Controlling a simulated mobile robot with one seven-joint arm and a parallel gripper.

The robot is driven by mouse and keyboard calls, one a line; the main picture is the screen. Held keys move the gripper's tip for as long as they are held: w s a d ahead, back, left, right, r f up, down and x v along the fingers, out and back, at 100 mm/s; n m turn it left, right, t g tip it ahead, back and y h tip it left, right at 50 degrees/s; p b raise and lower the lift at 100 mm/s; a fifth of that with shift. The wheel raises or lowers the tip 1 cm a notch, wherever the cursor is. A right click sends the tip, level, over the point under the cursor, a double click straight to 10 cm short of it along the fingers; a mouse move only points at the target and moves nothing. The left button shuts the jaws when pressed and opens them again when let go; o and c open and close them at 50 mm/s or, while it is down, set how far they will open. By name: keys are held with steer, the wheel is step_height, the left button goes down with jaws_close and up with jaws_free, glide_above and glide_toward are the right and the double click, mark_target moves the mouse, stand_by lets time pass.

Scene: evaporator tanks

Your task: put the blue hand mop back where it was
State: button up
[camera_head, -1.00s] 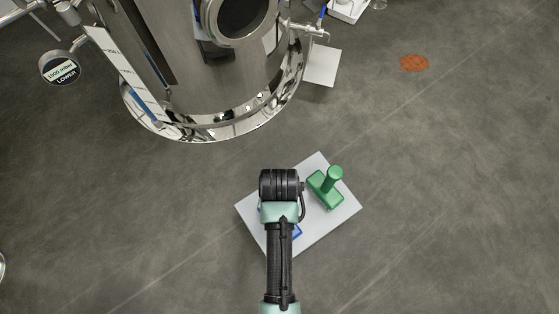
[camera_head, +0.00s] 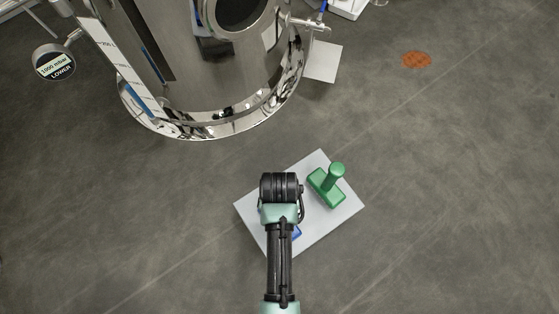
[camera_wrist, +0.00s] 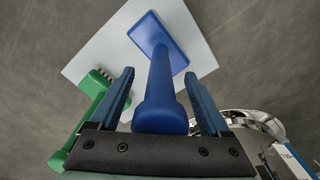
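The blue hand mop (camera_wrist: 165,75) stands on a pale grey mat, its handle pointing up toward the wrist camera. In the head view only a small blue corner (camera_head: 297,232) shows beside my arm, which hides the rest. My gripper (camera_wrist: 158,78) is open, with one finger on each side of the handle and visible gaps between finger and handle. The mat (camera_head: 315,225) lies on the floor; it also shows in the wrist view (camera_wrist: 105,50). In the head view my fingers are hidden under my wrist.
A shiny steel tank (camera_head: 180,90) stands behind. An orange-brown stain (camera_head: 416,59) lies on the floor at upper right. The floor right of the mat is clear.

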step_height(320, 180, up, 12)
steer(key=p, duration=0.6)
steer(key=w+r+t, duration=0.7)
steer(key=w+r, duration=0.6)
steer(key=w, duration=0.2)
steer(key=w+r+n+t, duration=0.1)
steer(key=w+r+t, duration=0.3)
steer(key=r, duration=0.8)
steer(key=w+r+t, duration=0.4)
steer(key=r, duration=0.8)
step_height(320, 180, up, 16)
steer(key=s+t, duration=0.2)
steer(key=t, duration=0.3)
steer(key=s+r+t, duration=0.3)
steer(key=s+r, duration=0.2)
steer(key=r, duration=0.4)
steer(key=s+r+t, duration=0.4)
steer(key=s+r, duration=0.2)
steer(key=r, duration=0.3)
steer(key=shift+s+r+n, duration=0.25)
steer(key=shift+r+n, duration=0.15)
steer(key=shift+p, duration=0.3)
